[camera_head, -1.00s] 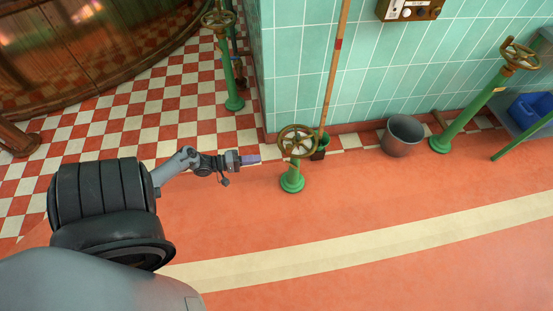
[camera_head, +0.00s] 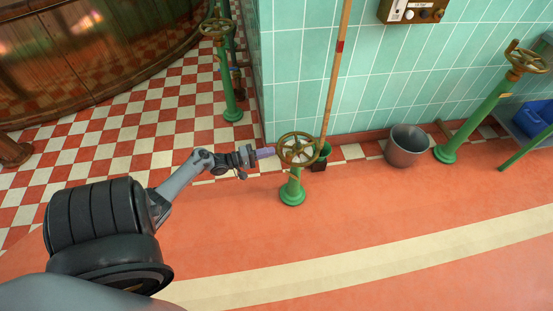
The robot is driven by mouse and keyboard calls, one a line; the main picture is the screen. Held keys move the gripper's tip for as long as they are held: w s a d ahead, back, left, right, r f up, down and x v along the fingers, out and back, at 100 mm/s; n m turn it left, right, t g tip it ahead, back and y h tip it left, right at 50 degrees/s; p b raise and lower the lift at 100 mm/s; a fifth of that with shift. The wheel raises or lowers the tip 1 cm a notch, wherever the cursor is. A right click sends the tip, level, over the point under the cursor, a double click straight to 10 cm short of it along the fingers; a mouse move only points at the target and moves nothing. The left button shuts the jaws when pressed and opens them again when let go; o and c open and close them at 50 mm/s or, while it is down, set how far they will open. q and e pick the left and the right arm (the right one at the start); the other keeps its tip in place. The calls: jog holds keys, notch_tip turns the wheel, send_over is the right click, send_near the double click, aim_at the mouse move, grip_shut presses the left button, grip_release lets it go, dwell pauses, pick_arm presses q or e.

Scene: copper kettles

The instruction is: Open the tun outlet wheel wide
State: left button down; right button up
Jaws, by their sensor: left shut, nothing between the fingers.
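Three brass handwheels on green stands show in the head view, and I cannot tell by any label which is the tun outlet wheel. The middle wheel (camera_head: 298,149) lies flat on a short green post (camera_head: 292,188). Another wheel (camera_head: 216,27) stands at the back left, close to the large wooden tun (camera_head: 90,50). A third wheel (camera_head: 527,57) is on a slanted post at the right. My left gripper (camera_head: 266,153) is shut and empty, with its tips at the left rim of the middle wheel; whether they touch it is unclear. My right gripper is out of view.
A grey bucket (camera_head: 405,147) stands by the tiled wall, right of the middle wheel. A control box (camera_head: 412,11) hangs on the wall. The red floor in front is clear.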

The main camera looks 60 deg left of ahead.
pick_arm(q)
jog(key=w+d, duration=0.2)
jog(key=d, duration=0.1)
jog(key=shift+w+d+b, duration=0.1)
jog(key=shift+w+b, duration=0.05)
jog(key=shift+b, duration=0.2)
